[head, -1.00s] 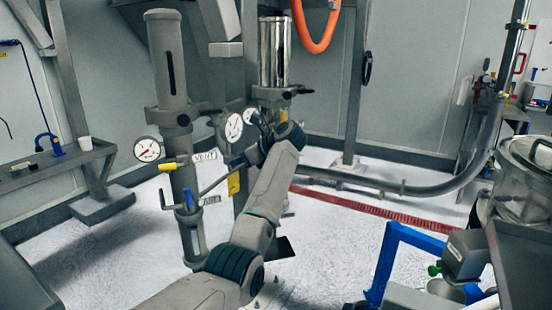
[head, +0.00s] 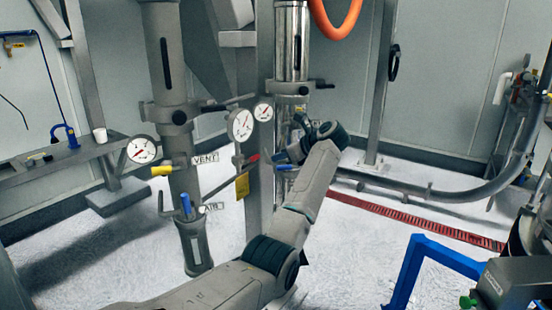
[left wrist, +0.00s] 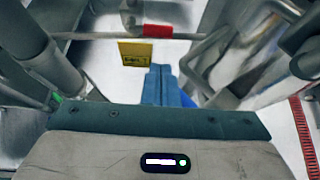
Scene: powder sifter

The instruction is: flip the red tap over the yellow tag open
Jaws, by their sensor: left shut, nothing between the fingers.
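The red tap handle (head: 252,159) shows just above the yellow tag (head: 242,187), beside the grey upright post. In the left wrist view the red handle (left wrist: 158,31) lies across the top middle, and the yellow tag (left wrist: 135,54) hangs below and left of it. My left gripper (head: 282,163) is just right of the red handle, its blue fingers shut and empty. In the left wrist view the fingers (left wrist: 162,72) point up toward the handle, with a small gap between tips and handle. My right gripper is not in view.
Pressure gauges (head: 240,124) sit above the tap. A yellow-handled tap (head: 162,171) by the VENT label (head: 206,159) and a blue-handled tap (head: 186,202) by the AIR label (head: 211,207) are to the left. A blue frame (head: 408,270) stands at lower right.

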